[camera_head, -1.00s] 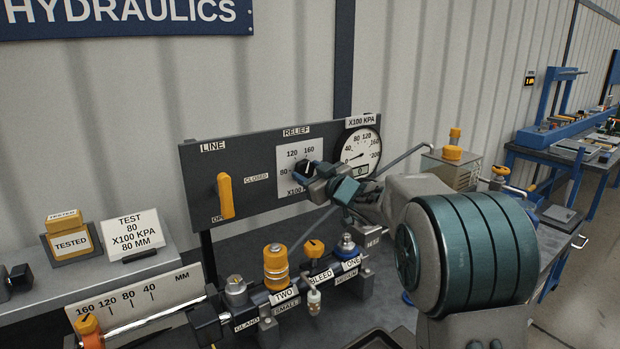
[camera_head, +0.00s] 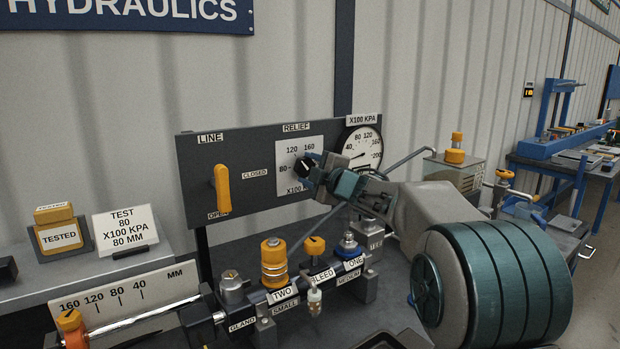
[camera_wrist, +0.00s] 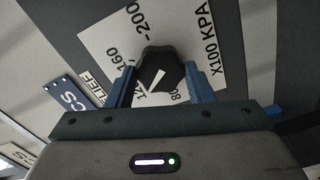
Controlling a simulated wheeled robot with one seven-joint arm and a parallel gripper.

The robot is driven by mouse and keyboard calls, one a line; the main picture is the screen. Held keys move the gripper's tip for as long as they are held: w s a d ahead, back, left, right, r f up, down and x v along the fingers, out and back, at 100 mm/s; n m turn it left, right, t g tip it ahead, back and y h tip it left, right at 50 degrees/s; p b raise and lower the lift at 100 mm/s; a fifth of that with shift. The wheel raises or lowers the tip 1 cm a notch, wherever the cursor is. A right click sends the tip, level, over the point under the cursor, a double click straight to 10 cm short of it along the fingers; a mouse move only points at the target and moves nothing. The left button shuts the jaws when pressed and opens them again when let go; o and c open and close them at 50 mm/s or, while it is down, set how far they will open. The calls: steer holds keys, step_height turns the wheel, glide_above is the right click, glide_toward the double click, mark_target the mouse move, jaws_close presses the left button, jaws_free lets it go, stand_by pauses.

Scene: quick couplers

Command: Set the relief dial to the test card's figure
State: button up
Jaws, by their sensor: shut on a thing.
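The relief dial (camera_head: 305,164) is a black knob with a white mark, on a white scale plate (camera_head: 286,153) on the dark panel. My gripper (camera_wrist: 158,84) is shut on the dial, with a blue finger on each side of the knob. In the wrist view, the dial's white mark (camera_wrist: 157,79) lies toward the gap between the figures 120 and 80, both partly covered. The exact setting cannot be told. The test card (camera_head: 126,229) stands at left and reads TEST, 80 X100 KPA, 80 MM.
A round gauge (camera_head: 360,148) is right of the dial. A yellow line lever (camera_head: 223,190) hangs at OPEN. Yellow and blue couplers stand on the manifold (camera_head: 325,274) below the panel. A TESTED block (camera_head: 60,239) sits left of the card. My arm fills the lower right.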

steer(key=n+b, duration=0.1)
steer(key=n, duration=0.1)
steer(key=n+b, duration=0.2)
steer(key=n, duration=0.1)
steer(key=shift+f+n, duration=0.25)
steer(key=shift+n, duration=0.05)
steer(key=n+b, duration=0.2)
steer(key=n, duration=0.2)
steer(key=shift+r+n+b, duration=0.1)
steer(key=shift+n+b, duration=0.2)
steer(key=shift+n, duration=0.1)
steer(key=o, duration=1)
steer(key=shift+r, duration=0.1)
steer(key=v, duration=1.3)
steer(key=shift+s+d, duration=0.25)
steer(key=shift+s, duration=0.1)
